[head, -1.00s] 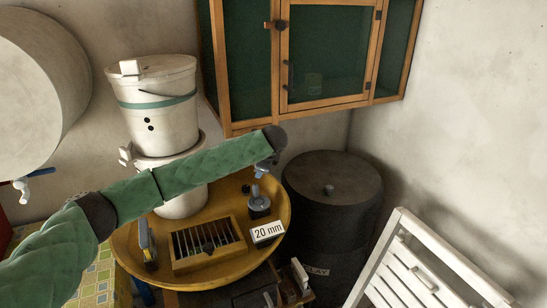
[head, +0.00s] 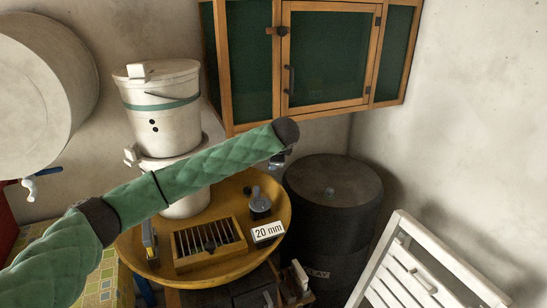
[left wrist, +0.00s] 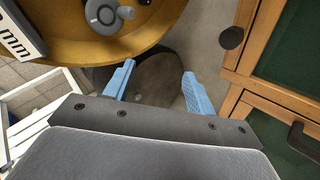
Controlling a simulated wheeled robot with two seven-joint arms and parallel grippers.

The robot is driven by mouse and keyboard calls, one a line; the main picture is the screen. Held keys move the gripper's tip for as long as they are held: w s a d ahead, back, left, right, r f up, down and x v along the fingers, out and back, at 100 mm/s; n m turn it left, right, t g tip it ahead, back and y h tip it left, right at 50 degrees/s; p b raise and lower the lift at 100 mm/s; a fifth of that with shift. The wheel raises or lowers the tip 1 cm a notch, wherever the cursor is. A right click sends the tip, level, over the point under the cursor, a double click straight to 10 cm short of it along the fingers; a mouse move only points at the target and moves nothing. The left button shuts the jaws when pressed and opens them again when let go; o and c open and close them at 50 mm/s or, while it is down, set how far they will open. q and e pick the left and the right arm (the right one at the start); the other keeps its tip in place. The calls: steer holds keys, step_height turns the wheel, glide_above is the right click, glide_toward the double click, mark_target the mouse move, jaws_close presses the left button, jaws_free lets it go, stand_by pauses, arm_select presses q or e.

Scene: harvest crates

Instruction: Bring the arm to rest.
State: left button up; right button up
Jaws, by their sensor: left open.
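My left arm, in a green quilted sleeve, reaches across the head view from the lower left. Its left gripper (head: 281,160) is mostly hidden behind the dark wrist. In the left wrist view the two blue fingers of the left gripper (left wrist: 157,88) stand wide apart with nothing between them. They are above the floor and the dark barrel (left wrist: 155,75), beside the yellow round tray (left wrist: 80,52). My right gripper does not show.
The yellow tray (head: 216,269) holds a slotted wooden rack (head: 209,244), a grey knobbed piece (head: 260,202) and a "20 mm" sign (head: 268,232). White buckets (head: 162,112) stand behind my arm. A green-panelled wooden cabinet (head: 327,55), dark barrel (head: 333,215) and white slatted rack (head: 425,262) lie rightward.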

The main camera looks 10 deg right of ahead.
arm_select(q)
steer(key=s+f+n+g+h, duration=0.3)
steer(key=s+f+n+h, duration=0.15)
steer(key=s+f, duration=1.7)
steer(key=s+a+f+n+g+y, duration=0.1)
steer(key=s+a+f+n, duration=0.25)
steer(key=s+a, duration=0.75)
steer(key=s+a+f+n+y, duration=0.1)
steer(key=s+a+f+n, duration=0.3)
steer(key=s+a, duration=0.75)
steer(key=s+a+f+n+g+y, duration=0.15)
steer(key=s+a+n, duration=0.5)
steer(key=s, duration=0.75)
step_height(320, 180, down, 30)
steer(key=w+m+b, duration=0.1)
steer(key=w+b, duration=0.1)
steer(key=b, duration=0.1)
steer(key=s+f+b, duration=0.1)
steer(key=s+f, duration=0.3)
steer(key=f, duration=0.8)
steer(key=s+f+g+b, duration=0.1)
steer(key=s+f, duration=0.3)
steer(key=f, duration=0.9)
steer(key=shift+b, duration=0.4)
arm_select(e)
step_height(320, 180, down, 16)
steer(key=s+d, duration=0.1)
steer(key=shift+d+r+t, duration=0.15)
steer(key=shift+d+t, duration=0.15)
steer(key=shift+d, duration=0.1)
